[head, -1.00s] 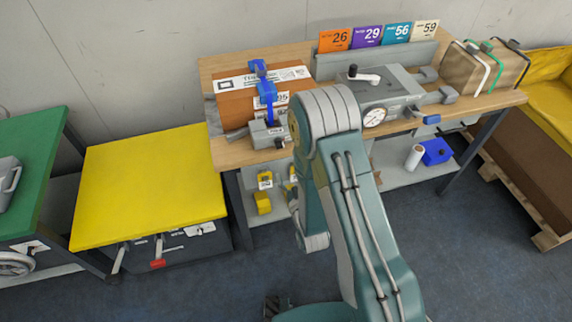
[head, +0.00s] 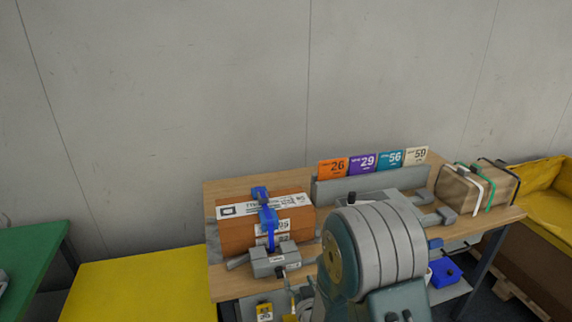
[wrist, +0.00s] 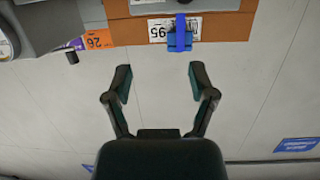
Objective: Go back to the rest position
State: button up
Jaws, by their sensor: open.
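My gripper (wrist: 160,82) shows in the wrist view with its two dark fingers apart and nothing between them. In the head view my arm stands in front of the wooden bench and the gripper itself does not show. The brown box (head: 240,237) sits on the left of the bench (head: 228,288).
Numbered cards (head: 362,162) stand in a grey rack at the bench's back. Strapped brown parcels (head: 465,190) lie at its right end. A yellow-topped table (head: 140,290) and a green table (head: 32,255) stand left. A yellow bin (head: 540,185) is at the right.

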jog(key=s+d+r+m+g+h, duration=0.1)
jog(key=s+d+r+g, duration=0.2)
jog(key=r, duration=0.4)
jog(key=s+d+r+g+h, duration=0.1)
jog(key=s+d+r+g, duration=0.2)
jog(key=r, duration=0.4)
jog(key=s+d+r+g, duration=0.1)
jog(key=s+d+r, duration=0.2)
jog(key=s, duration=0.7)
jog(key=s+d+r+m+g+h, duration=0.1)
jog(key=s+d+r+g, duration=0.1)
jog(key=s, duration=0.8)
notch_tip(320, 180, up, 3)
jog(key=shift+s+d+f+g+h, duration=0.2)
jog(key=shift+s+d+g+h, duration=0.1)
jog(key=shift+s+d, duration=0.15)
